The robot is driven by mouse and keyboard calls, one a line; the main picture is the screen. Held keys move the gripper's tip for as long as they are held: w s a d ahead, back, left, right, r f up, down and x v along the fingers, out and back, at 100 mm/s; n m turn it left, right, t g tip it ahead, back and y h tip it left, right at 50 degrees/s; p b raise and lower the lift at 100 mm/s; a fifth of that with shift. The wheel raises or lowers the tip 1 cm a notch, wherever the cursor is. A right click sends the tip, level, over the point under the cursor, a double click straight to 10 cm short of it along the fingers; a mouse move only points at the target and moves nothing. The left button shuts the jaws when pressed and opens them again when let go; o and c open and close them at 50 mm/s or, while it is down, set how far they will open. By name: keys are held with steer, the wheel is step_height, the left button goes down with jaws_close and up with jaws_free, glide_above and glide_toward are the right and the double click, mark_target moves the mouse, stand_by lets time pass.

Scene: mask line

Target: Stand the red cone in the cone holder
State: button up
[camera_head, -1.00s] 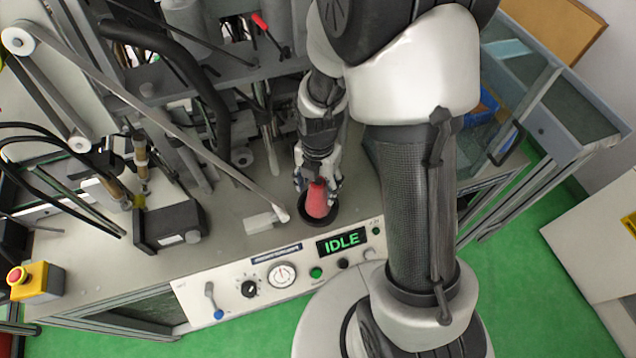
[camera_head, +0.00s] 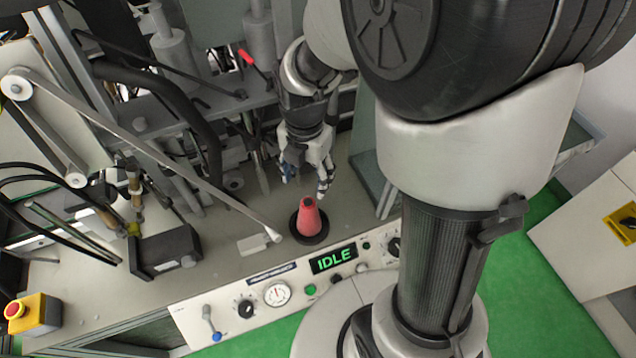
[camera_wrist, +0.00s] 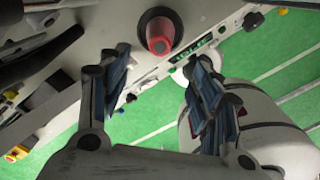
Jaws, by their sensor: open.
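The red cone (camera_head: 309,216) stands upright, narrow end up, in the round black cone holder (camera_head: 298,236) on the grey machine table. In the wrist view the cone (camera_wrist: 159,35) shows from above, ringed by the dark holder (camera_wrist: 177,18). My gripper (camera_head: 305,187) is open and empty, apart from the cone, above and behind it in the head view. In the wrist view my open fingers (camera_wrist: 155,85) are spread wide, and the cone lies beyond them, near the top edge. The cone's base is hidden inside the holder.
A control panel with an IDLE display (camera_head: 333,258) runs along the table's front edge. A slanted grey rod (camera_head: 272,234) ends just left of the holder. A black box (camera_head: 167,254) and a yellow emergency stop box (camera_head: 32,313) stand further left. Machine frames crowd the back.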

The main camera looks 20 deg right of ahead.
steer(key=s+r+m+t, duration=0.4)
steer(key=s+r+m, duration=1.1)
steer(key=m, duration=1.1)
steer(key=shift+r, duration=0.3)
steer(key=shift+w+f, duration=0.1)
steer(key=shift+f, duration=0.05)
step_height(320, 180, down, 5)
steer(key=b, duration=0.5)
